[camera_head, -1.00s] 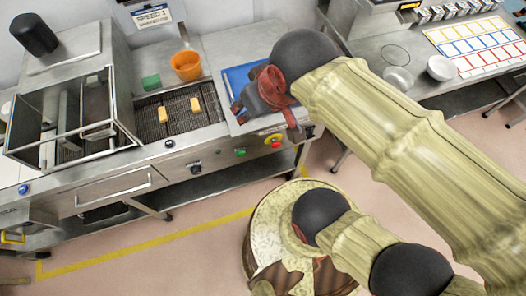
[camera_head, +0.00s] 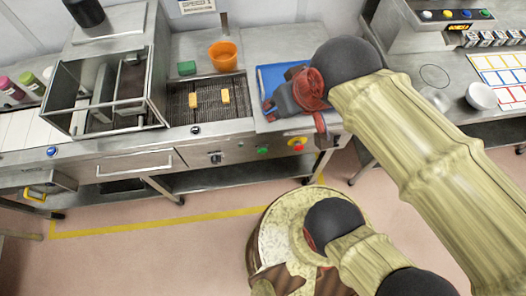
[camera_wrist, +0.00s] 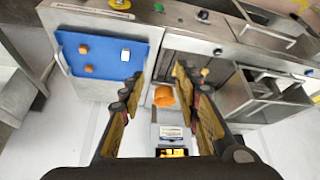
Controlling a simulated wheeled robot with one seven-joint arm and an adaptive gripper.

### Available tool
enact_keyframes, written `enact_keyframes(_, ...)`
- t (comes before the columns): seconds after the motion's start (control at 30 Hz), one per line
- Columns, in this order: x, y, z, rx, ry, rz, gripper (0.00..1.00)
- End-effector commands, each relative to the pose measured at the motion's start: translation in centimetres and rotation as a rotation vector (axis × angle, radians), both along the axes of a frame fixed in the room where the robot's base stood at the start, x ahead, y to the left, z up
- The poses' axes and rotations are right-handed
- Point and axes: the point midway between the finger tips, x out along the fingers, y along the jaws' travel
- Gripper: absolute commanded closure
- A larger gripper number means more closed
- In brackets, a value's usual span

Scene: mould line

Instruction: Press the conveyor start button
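A green button (camera_head: 262,150) sits on the steel front panel of the conveyor machine, left of a red stop button (camera_head: 297,142) on a yellow base. The green button also shows small at the top edge of the wrist view (camera_wrist: 158,7). No label on it is readable. My gripper (camera_head: 302,100) hangs over the blue board (camera_head: 266,72) on the machine's right end, above and to the right of the green button in the head view. In the wrist view its two fingers (camera_wrist: 158,80) stand apart with nothing between them.
The mesh conveyor (camera_head: 230,108) carries two yellow blocks. An orange cup (camera_head: 222,55) and a green block (camera_head: 187,68) stand behind it. A black knob (camera_head: 216,158) and a blue button (camera_head: 51,152) are on the front.

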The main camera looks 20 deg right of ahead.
Motion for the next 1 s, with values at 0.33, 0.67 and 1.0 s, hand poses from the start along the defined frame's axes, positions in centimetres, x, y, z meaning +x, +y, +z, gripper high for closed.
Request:
enact_keyframes(0.33, 0.00, 0.00, 0.00, 0.000, 0.000, 0.000, 0.89)
enact_keyframes(0.67, 0.00, 0.00, 0.00, 0.000, 0.000, 0.000, 1.00)
enact_keyframes(1.0, 0.00, 0.00, 0.00, 0.000, 0.000, 0.000, 1.00)
